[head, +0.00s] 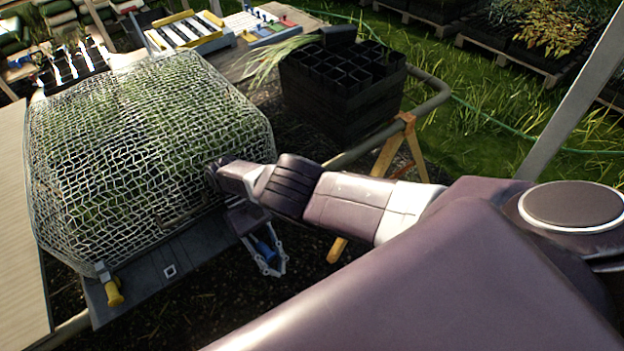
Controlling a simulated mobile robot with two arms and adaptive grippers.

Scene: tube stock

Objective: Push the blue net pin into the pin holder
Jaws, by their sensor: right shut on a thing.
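My right gripper (267,262) is low at the near right corner of a dark board (135,296). A white net (150,120) covers green plants on the board. A yellow pin (113,291) sits at the board's near left corner, by a small grey fitting (102,270). I cannot make out a pin holder beside the blue pin; my right arm and gripper cover part of that corner. My left gripper is out of view.
A stack of black pot trays (340,85) stands behind the arm, beside an orange trestle leg (385,150) and a metal rail (435,95). A pale panel (20,230) borders the net on the left. Dark ground lies below the gripper.

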